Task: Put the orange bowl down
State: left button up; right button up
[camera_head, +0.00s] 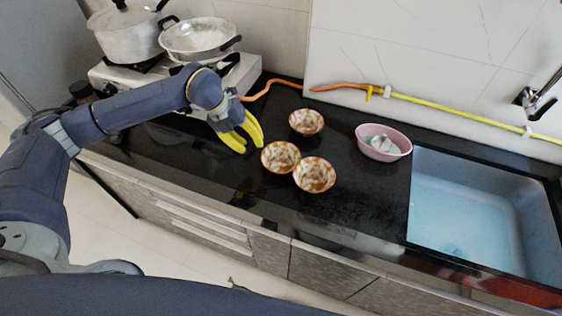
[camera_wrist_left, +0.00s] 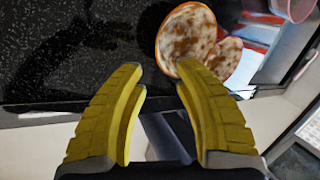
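Three orange-rimmed bowls with a brown and cream pattern are on the black counter in the head view. One bowl (camera_head: 306,122) stands at the back, one (camera_head: 280,156) in the middle, and one (camera_head: 314,174) at the front right. The front two appear to touch or overlap. My left gripper (camera_head: 240,133) is to the left of the bowls. The left wrist view shows its yellow fingers (camera_wrist_left: 160,76) spread with nothing between them. Two bowls (camera_wrist_left: 187,36) (camera_wrist_left: 225,58) show there beyond the right fingertip. My right gripper is in neither view.
A pink basin (camera_head: 384,142) with something pale inside stands right of the bowls, beside the sink (camera_head: 480,215). A pot (camera_head: 125,32) and a pan (camera_head: 199,36) sit on the stove (camera_head: 135,82) at the back left. A hose (camera_head: 440,104) runs along the wall.

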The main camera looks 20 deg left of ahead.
aim_at(271, 165)
pick_arm(q)
jog(key=shift+x, duration=5.05)
jog(key=shift+o, duration=0.3)
jog(key=shift+r, duration=0.1)
grip_shut()
jog(key=shift+w, duration=0.1)
